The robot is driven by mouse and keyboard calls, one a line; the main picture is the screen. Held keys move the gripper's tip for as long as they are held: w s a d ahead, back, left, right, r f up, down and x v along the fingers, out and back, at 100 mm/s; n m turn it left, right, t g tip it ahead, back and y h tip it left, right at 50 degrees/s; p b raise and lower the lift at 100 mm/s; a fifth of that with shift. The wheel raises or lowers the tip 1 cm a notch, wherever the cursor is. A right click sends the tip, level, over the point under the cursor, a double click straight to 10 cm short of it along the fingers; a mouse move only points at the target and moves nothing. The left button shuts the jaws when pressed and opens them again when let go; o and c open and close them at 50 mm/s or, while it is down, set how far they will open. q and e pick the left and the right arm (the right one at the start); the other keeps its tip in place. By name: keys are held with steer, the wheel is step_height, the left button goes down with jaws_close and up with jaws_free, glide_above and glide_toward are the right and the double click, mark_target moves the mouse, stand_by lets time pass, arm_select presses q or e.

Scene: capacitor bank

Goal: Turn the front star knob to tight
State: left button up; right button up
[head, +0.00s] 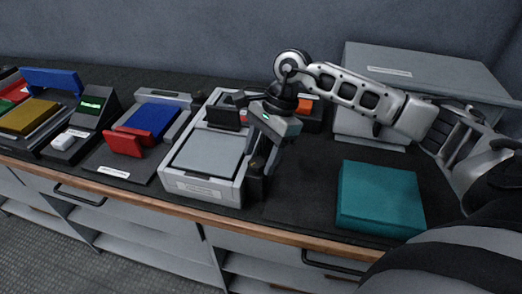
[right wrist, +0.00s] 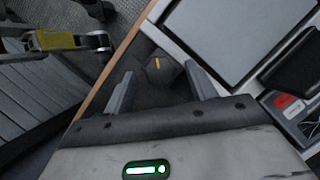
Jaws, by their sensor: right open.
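The dark star knob (right wrist: 160,70) has a yellow mark on top and sits beside the pale grey device (head: 206,189) in the right wrist view. In that view my right gripper (right wrist: 161,82) is open, with one finger to each side of the knob. Whether the fingers touch it I cannot tell. In the head view my right gripper (head: 258,172) points down at the right front corner of the device, and the knob is mostly hidden by it. My left gripper is not in view.
A teal block (head: 380,198) lies to the right on the dark bench top. A blue and red unit (head: 150,120) stands left of the device. A grey cabinet (head: 425,75) stands at the back right. The bench's wooden front edge (head: 150,195) runs close by.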

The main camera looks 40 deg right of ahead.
steer(key=c, duration=1)
